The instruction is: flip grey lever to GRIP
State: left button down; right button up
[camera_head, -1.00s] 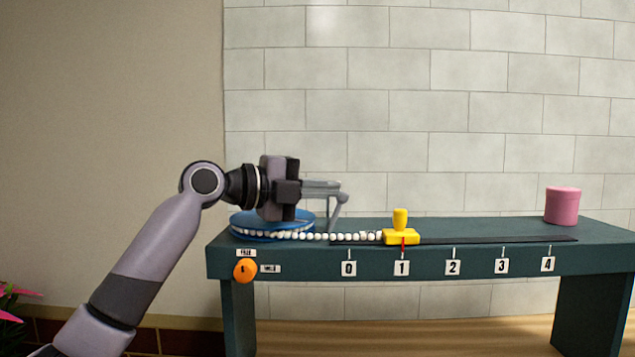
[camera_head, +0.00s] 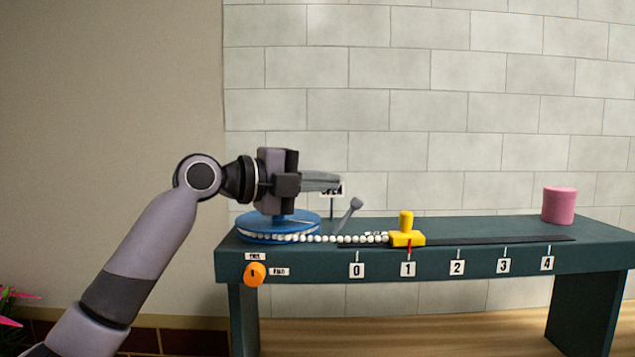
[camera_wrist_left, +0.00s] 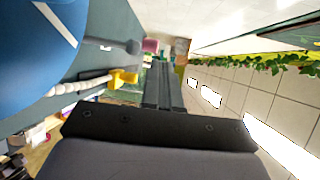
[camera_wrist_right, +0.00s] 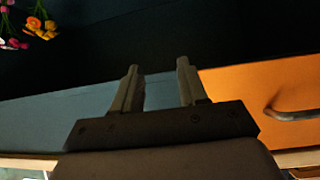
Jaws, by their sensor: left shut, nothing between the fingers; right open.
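A small label (camera_head: 375,233) near the beads is unreadable. My right gripper (camera_wrist_right: 158,68) is open and empty, away from the lever.
A blue disc (camera_head: 262,229) with white beads (camera_head: 345,239) runs toward a yellow slider (camera_head: 407,239) at mark 1. An orange knob (camera_head: 255,273) is on the bench front. A pink cylinder (camera_head: 559,205) stands at the right. The bench (camera_head: 500,229) between slider and cylinder is clear.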

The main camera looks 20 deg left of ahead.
pick_arm(q)
jog(key=s+a+r+b, duration=0.1)
jog(key=s+a+r, duration=0.4)
jog(key=s+r, duration=0.1)
jog(key=shift+s+a+r+b, duration=0.15)
jog(key=shift+s+a+b, duration=0.15)
jog(key=shift+s, duration=0.05)
dwell(0.4)
